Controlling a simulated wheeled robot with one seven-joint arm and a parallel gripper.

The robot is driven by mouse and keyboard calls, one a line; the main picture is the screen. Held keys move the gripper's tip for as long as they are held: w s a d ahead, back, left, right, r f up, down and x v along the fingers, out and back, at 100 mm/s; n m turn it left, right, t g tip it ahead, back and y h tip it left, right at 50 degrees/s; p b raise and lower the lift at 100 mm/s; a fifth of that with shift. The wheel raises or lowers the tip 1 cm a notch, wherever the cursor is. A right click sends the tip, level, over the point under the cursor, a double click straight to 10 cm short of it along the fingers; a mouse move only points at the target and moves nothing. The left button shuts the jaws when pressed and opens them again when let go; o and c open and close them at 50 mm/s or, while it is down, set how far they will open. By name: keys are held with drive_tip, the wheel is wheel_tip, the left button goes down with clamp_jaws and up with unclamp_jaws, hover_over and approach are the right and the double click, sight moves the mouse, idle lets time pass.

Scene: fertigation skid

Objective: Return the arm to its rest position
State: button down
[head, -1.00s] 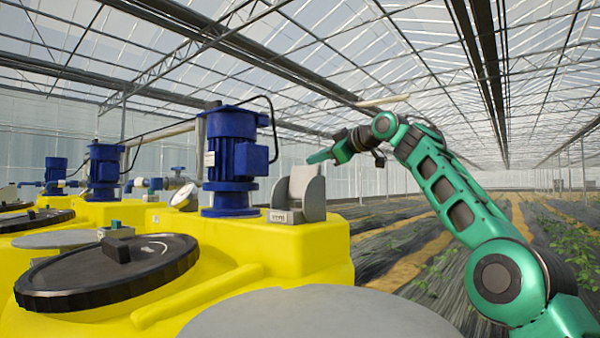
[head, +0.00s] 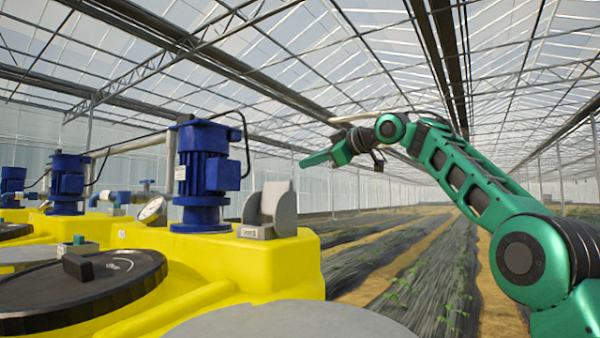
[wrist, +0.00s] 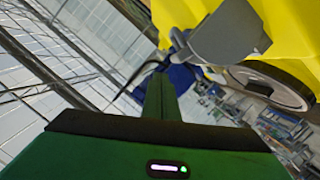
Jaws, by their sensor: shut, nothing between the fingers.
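My arm (head: 466,180) is green and black and reaches up from the lower right in the head view, bent at the elbow. My gripper (head: 312,158) points left in the air, above and to the right of the grey bracket (head: 270,208) on the yellow tank (head: 210,265). It is shut with nothing in it and appears apart from the tank. In the wrist view the green gripper (wrist: 160,98) points toward the blue motor, which is partly hidden behind it.
A black lid (head: 85,288) lies at the lower left and a grey disc (head: 290,322) at the bottom. Planted rows (head: 420,270) stretch behind. The air around my gripper looks clear.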

drive_tip(key=shift+s+d, duration=0.3)
drive_tip(key=shift+s, duration=0.05)
drive_tip(key=s+d+f+m+g+h, duration=0.15)
drive_tip(key=d+f+m+h, duration=0.25)
drive_tip(key=d+f, duration=0.4)
drive_tip(key=s+d+f+m+h, duration=0.25)
drive_tip(key=d+f+m, duration=0.2)
drive_tip(key=f, duration=0.45)
drive_tip(key=s+d+f+m+g+h, duration=0.3)
drive_tip(key=s+d+f+m+h, duration=0.15)
drive_tip(key=s+d+f, duration=0.8)
drive_tip(key=s+d+f+m+g, duration=0.2)
drive_tip(key=s+d+f+m, duration=0.1)
drive_tip(key=s+f, duration=0.6)
drive_tip(key=s+d+f+m+g, duration=0.2)
drive_tip(key=s+f, duration=0.7)
drive_tip(key=s, duration=0.6)
drive_tip(key=s+d+f+m+g, duration=0.2)
drive_tip(key=s+d+f+m, duration=0.2)
drive_tip(key=s+f, duration=0.5)
drive_tip(key=s+d, duration=0.1)
drive_tip(key=s, duration=0.3)
drive_tip(key=shift+f+m, duration=0.15)
drive_tip(key=shift+m, duration=0.25)
drive_tip(key=shift+g, duration=0.25)
